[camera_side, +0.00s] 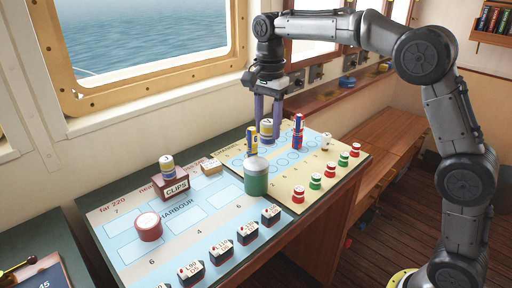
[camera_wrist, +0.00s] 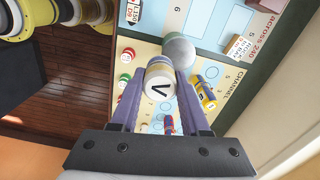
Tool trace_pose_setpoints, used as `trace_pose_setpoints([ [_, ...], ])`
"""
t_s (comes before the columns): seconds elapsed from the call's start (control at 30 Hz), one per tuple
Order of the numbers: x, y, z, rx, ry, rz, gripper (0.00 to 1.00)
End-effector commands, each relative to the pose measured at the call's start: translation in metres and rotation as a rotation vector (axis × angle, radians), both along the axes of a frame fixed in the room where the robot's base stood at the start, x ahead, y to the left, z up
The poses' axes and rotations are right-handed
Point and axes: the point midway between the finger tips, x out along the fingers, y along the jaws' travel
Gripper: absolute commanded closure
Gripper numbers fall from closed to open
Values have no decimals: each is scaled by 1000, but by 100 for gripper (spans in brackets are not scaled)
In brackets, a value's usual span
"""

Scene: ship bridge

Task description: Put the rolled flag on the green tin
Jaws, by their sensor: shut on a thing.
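My gripper (camera_side: 267,118) is shut on a rolled flag (camera_side: 266,131), a short upright roll with a pale lettered top and a yellow band. It is held above the chart table, behind the green tin. In the wrist view, the rolled flag (camera_wrist: 160,84) sits between the fingertips (camera_wrist: 163,88), its letter facing the camera. The green tin (camera_side: 256,183) is an upright cylinder with a grey domed top, standing between the two charts. Its grey top (camera_wrist: 179,51) shows just beyond the held flag in the wrist view. The flag and the tin look apart.
Rolled flags stand on the far chart (camera_side: 298,135); a yellow-blue one (camera_wrist: 205,92) is close to my fingers. Red and green pieces (camera_side: 315,181) line its right edge. A red tin (camera_side: 149,228), a CLIPS box (camera_side: 172,188) bearing another roll, and several dark blocks (camera_side: 219,251) occupy the near chart.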

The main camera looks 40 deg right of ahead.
Motion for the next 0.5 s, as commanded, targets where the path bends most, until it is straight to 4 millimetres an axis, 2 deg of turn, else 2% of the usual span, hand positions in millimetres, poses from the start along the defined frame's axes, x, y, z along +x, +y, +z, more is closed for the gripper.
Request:
trace_pose_setpoints([
  [0.1, 16, 0, -21, 0, 3, 0, 100],
  [0.37, 33, 1, -40, 0, 0, 0, 100],
  [0.5, 39, 1, -57, 0, 3, 0, 100],
])
